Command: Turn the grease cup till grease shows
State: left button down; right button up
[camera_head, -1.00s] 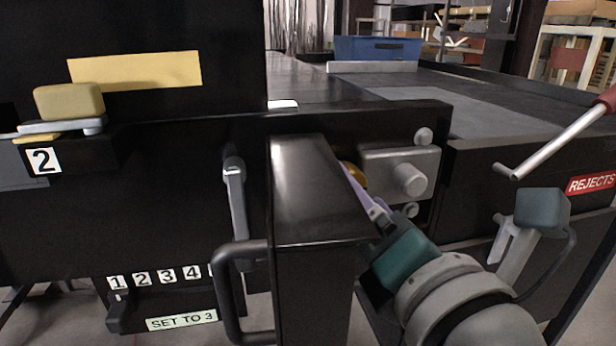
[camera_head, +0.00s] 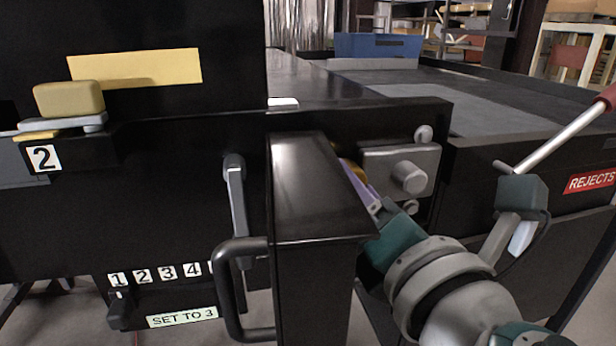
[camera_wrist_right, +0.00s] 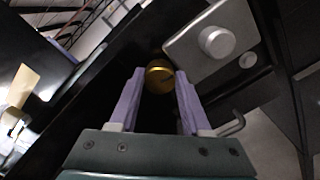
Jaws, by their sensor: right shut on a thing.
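The grease cup (camera_wrist_right: 159,76) is a round brass cap between the two lilac fingers in the right wrist view. In the head view only a small gold part of it (camera_head: 353,172) shows, behind the black post and beside the grey bearing block. My right gripper (camera_wrist_right: 159,88) is shut on the cup, one finger on each side. In the head view this gripper (camera_head: 361,187) reaches in from the lower right, with its fingers partly hidden by the post. I cannot make out any grease. My left gripper is not in view.
A black post (camera_head: 308,190) with a handle stands close left of my right gripper. A grey block (camera_head: 385,181) with a round boss is just right of the cup. A red-handled lever (camera_head: 550,140) sticks out at right. The belt (camera_head: 450,108) lies behind.

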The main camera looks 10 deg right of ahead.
grip_shut()
jog(key=shift+f+m+b, duration=0.15)
jog(key=shift+m+b, duration=1.6)
jog(key=shift+m, duration=2.65)
jog(key=shift+d, duration=0.1)
